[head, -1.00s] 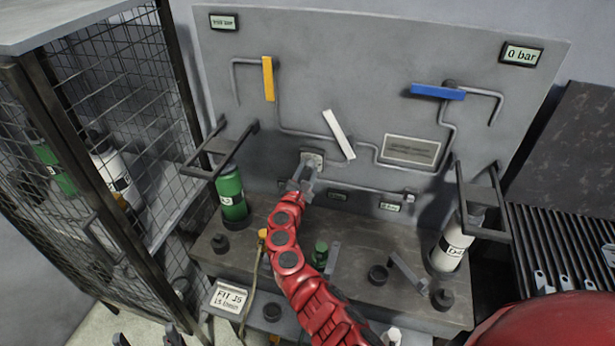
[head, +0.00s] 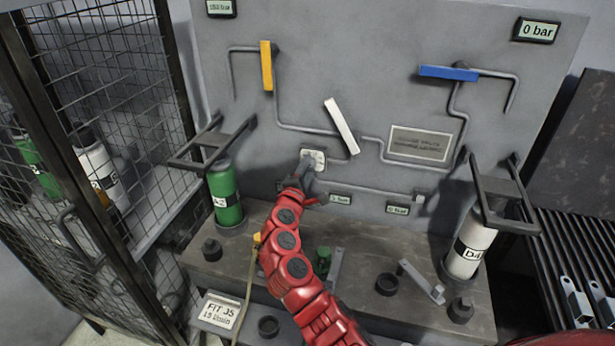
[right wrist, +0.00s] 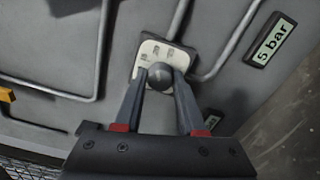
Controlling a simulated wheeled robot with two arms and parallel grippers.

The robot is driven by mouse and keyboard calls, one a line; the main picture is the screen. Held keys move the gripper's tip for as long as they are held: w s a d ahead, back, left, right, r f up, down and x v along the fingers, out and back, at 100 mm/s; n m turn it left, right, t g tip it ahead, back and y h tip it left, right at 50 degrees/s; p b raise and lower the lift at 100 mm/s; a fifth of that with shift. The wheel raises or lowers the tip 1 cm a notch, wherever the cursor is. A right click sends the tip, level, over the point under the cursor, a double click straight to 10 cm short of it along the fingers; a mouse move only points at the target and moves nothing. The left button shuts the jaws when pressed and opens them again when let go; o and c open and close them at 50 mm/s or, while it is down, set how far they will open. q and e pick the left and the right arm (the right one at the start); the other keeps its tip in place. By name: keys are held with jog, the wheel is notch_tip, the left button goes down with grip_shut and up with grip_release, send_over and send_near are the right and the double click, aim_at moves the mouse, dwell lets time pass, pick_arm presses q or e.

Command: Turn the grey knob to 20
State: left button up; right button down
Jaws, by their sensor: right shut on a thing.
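The grey knob (right wrist: 160,77) sits on a small white dial plate (right wrist: 150,52) with printed marks too small to read. The plate also shows on the grey panel in the head view (head: 318,155). My right gripper (right wrist: 166,84) is shut on the knob, one finger on each side. In the head view the right gripper (head: 308,170) covers most of the knob. A small display (right wrist: 271,40) beside the dial reads 5 bar. My left gripper is in neither current view.
Yellow (head: 266,65), white (head: 341,126) and blue (head: 448,73) levers sit on the panel among pipes. A green cylinder (head: 224,193) and a white cylinder (head: 470,246) stand below. A mesh cage (head: 120,60) is at left. Loose brackets and dark cups lie on the bench.

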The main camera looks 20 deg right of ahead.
jog(key=shift+m+b, duration=0.3)
jog(key=shift+m, duration=0.1)
jog(key=c, duration=0.5)
grip_release()
jog(key=shift+d, duration=0.1)
jog(key=b+v, duration=0.2)
jog(key=v, duration=1.5)
jog(key=shift+s+b, duration=0.2)
jog(key=shift+b, duration=0.1)
